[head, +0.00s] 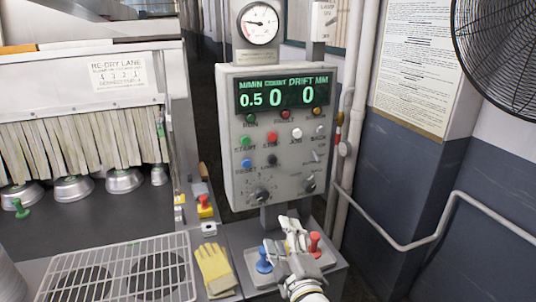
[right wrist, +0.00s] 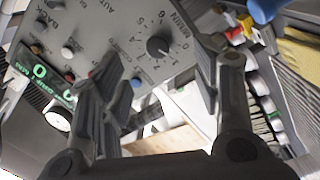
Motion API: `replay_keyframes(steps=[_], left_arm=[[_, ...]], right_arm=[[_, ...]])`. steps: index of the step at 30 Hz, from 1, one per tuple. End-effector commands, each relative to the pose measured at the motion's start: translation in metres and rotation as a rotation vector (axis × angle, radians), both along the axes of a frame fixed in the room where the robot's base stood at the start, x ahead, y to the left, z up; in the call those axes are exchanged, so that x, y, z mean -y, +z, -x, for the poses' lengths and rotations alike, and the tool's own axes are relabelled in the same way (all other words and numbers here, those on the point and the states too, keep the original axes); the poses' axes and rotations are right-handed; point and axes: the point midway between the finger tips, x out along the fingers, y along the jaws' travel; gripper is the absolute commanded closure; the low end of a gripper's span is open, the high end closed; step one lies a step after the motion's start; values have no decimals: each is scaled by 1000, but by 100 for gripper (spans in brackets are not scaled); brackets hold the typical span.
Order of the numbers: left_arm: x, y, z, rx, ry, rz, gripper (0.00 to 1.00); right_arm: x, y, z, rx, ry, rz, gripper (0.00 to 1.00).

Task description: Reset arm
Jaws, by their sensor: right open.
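My right gripper (head: 286,236) is in front of the lower part of the grey control panel (head: 232,178), above a small ledge with a blue knob (head: 263,262) on its left and a red knob (head: 314,243) on its right. In the right wrist view its two dark fingers (right wrist: 158,85) are spread apart with nothing between them. The panel fills the upper left of that view, with a dark dial (right wrist: 160,46) beyond the fingers. My left gripper is in neither view.
A yellow glove (head: 214,268) lies left of the ledge, beside a wire rack (head: 125,268). A red knob on a yellow base (head: 205,206) stands behind the glove. A pipe rail (head: 400,245) and a fan (head: 500,50) are on the right.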

Motion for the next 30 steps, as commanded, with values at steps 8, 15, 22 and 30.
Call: replay_keyframes(steps=[8,15,22,30], left_arm=[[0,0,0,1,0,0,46],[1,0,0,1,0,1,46],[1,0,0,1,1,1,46],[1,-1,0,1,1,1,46]], right_arm=[[98,-115,88,-536,-308,-354,42],[143,-181,204,-955,-537,-566,42],[157,-201,290,-1209,-675,-655,42],[159,-235,323,-1340,-742,-678,42]])
